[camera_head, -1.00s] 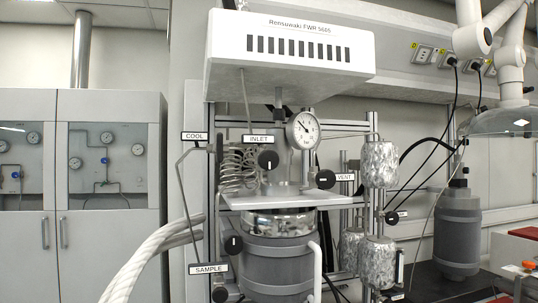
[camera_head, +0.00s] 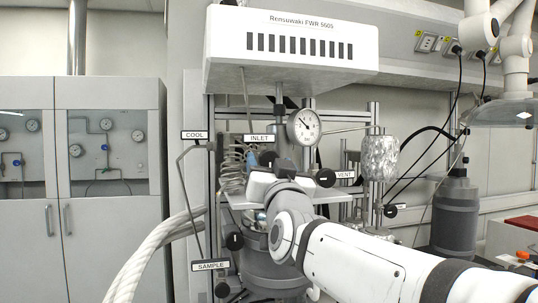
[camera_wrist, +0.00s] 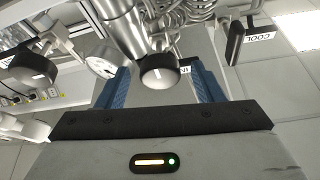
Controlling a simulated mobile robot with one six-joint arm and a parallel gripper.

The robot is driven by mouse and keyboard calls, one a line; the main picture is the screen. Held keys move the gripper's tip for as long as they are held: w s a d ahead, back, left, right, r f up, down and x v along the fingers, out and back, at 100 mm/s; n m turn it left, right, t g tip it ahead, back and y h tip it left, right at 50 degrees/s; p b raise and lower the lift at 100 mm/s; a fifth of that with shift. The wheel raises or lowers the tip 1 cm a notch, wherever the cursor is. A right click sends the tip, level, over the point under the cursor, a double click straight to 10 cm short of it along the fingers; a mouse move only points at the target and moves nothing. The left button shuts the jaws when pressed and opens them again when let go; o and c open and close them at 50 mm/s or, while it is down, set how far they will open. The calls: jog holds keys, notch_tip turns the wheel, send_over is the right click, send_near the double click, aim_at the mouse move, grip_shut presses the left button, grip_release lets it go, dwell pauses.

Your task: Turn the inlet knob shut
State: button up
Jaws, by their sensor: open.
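The inlet knob (camera_wrist: 158,72) is round and black with a white mark that runs about upright in the wrist view. It sits between the two blue fingers of my gripper (camera_wrist: 160,80), with a gap on each side. My gripper is open around or just in front of the knob; the exact depth is hard to tell.
The pressure gauge (camera_head: 303,126) and the VENT knob (camera_head: 325,177) are close on the right. The COOL label (camera_head: 195,135) and a steel coil (camera_head: 232,172) are on the left. The reactor housing (camera_head: 290,50) hangs above. A white shelf plate lies below, partly hidden by my arm.

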jog(key=shift+x, duration=1.05)
jog(key=c, duration=1)
jog(key=shift+o, duration=0.2)
